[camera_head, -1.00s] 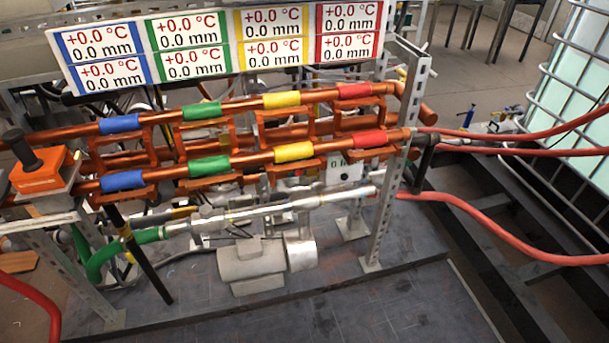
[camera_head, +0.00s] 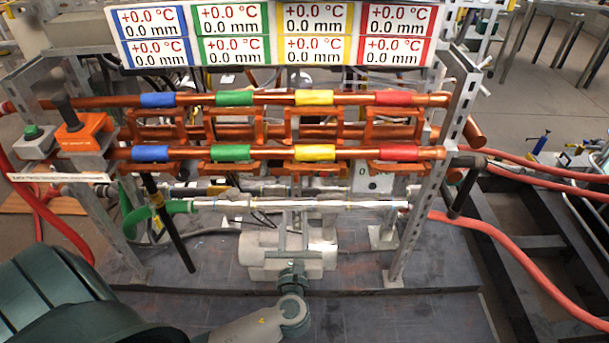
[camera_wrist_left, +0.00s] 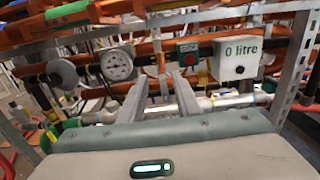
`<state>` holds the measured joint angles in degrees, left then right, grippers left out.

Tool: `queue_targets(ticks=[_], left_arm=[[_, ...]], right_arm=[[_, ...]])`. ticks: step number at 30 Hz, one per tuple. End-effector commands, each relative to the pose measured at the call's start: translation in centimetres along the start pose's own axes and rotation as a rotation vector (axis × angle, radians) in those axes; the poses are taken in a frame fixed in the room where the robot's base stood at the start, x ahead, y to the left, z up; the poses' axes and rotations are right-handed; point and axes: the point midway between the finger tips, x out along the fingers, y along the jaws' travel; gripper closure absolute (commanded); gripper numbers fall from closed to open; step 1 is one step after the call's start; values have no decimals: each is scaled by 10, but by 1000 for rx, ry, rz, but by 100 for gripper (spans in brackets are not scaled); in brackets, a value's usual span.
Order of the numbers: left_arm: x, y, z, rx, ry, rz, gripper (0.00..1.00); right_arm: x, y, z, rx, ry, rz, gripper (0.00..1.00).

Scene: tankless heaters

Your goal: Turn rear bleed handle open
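No part is marked as the rear bleed handle, and I cannot tell which one it is. A black lever (camera_head: 64,108) stands on an orange block at the left end of the copper pipes. A black rod (camera_head: 168,225) slants down at the left, and another dark bar (camera_head: 466,192) hangs at the right. My left gripper (camera_head: 294,232) is in front of the silver pipe, over the grey cylinder. In the left wrist view its two fingers (camera_wrist_left: 161,88) are apart with nothing visibly held between them. My right gripper is in neither view.
Copper pipes (camera_head: 270,153) with coloured bands cross the rig below the display panel (camera_head: 275,34). A metal post (camera_head: 425,205) and red hoses (camera_head: 510,262) are at the right. A gauge (camera_wrist_left: 117,65) and a white "0 litre" box (camera_wrist_left: 238,58) show beyond the fingers.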

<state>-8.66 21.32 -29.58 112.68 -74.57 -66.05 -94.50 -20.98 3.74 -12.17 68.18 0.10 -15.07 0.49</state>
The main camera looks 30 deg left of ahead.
Motion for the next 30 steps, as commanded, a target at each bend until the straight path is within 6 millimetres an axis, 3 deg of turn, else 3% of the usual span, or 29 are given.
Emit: queue_targets(ticks=[8,14,30], left_arm=[[4,0,-1,-1,1,0,70],[20,0,0,-1,0,0,70],[111,0,0,-1,1,1,70]], right_arm=[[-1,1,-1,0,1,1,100],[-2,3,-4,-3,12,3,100],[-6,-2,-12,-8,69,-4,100]])
